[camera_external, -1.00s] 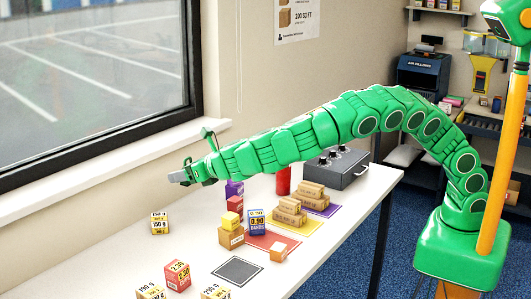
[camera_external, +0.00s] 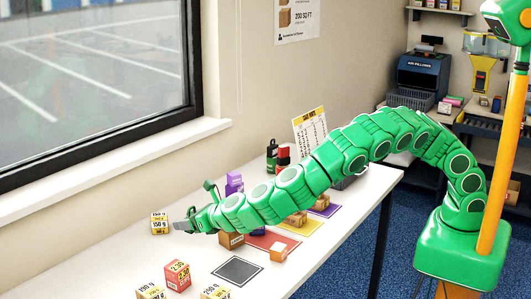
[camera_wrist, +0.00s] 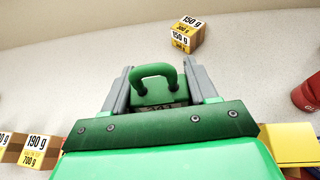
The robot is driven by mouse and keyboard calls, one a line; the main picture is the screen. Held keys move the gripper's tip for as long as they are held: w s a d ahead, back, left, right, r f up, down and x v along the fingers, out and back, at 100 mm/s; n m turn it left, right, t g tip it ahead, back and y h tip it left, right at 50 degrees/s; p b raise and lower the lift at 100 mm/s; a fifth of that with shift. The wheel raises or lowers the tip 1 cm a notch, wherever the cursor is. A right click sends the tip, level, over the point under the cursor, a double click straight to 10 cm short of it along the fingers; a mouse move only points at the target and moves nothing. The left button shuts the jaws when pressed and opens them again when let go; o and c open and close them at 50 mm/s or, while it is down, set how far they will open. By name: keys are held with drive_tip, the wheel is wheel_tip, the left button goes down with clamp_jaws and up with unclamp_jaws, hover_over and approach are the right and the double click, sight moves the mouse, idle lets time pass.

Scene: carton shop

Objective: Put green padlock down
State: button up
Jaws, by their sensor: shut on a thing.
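The green padlock (camera_wrist: 155,95) sits between the two grey fingers of my gripper (camera_wrist: 158,72) in the wrist view, with its shackle toward the top of the picture. My gripper is shut on it. In the external view my gripper (camera_external: 184,226) is low over the white table's window side, right of a yellow-and-white 150 g box (camera_external: 159,223). This box also shows in the wrist view (camera_wrist: 187,35), ahead of the padlock and apart from it. The padlock is too small to make out in the external view, so its height above the table is unclear.
The white table (camera_external: 205,263) has a dark grey mat (camera_external: 237,270), a red mat (camera_external: 278,240) and a red box (camera_external: 177,275). A brown box (camera_external: 231,240) stands close below my arm. Bare tabletop lies around the 150 g box.

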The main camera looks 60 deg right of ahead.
sight(192, 255)
drive_tip(key=shift+f, duration=4.8)
drive_tip(key=shift+f, duration=0.2)
drive_tip(key=o, duration=1.3)
drive_tip(key=shift+s+r, duration=0.35)
drive_tip(key=shift+s, duration=0.25)
drive_tip(key=shift+f+v, duration=0.1)
drive_tip(key=shift+v, duration=1.5)
drive_tip(key=shift+f+v, duration=0.15)
drive_tip(key=shift+v, duration=1.5)
